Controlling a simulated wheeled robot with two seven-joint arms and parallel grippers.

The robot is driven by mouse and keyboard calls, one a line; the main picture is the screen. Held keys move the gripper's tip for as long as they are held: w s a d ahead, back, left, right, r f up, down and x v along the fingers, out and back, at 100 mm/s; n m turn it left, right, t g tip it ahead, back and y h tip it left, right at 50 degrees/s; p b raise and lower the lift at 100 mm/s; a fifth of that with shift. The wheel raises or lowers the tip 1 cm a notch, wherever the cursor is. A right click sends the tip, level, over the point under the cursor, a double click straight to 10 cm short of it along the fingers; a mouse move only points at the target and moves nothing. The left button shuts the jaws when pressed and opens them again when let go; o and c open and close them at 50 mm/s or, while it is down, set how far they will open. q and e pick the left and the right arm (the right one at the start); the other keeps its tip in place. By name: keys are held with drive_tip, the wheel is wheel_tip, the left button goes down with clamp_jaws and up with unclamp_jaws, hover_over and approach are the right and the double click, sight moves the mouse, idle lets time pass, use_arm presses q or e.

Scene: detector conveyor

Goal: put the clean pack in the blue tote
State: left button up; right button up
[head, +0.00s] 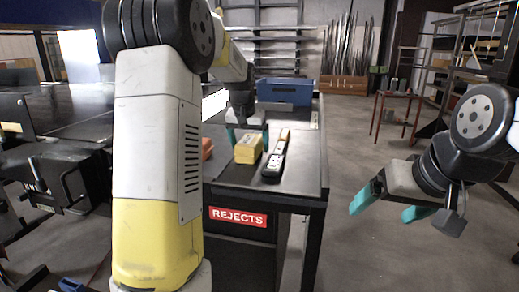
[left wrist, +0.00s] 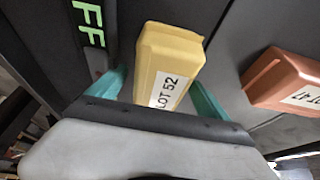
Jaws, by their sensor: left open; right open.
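A yellow pack (head: 248,149) lies on the dark table; in the left wrist view the yellow pack (left wrist: 168,62) carries a "LOT 52" label. My left gripper (head: 247,133) is open, with its teal fingers on either side of this pack; the left wrist view shows the gripper (left wrist: 157,95) with gaps beside the pack. An orange pack (head: 207,147) lies to its left, partly hidden by my arm; it shows at the right in the left wrist view (left wrist: 285,82). The blue tote (head: 285,91) stands at the table's far end. My right gripper (head: 391,205) is open and empty.
A handheld detector (head: 275,158) lies right of the yellow pack; its green letters show "FF" in the left wrist view (left wrist: 88,25). A red "REJECTS" sign (head: 238,217) is on the table front. Open floor lies to the right. A conveyor (head: 75,110) is at left.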

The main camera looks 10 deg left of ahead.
use_arm(q)
drive_tip(key=c, duration=1.8)
clamp_jaws()
drive_tip(key=shift+r, duration=0.1)
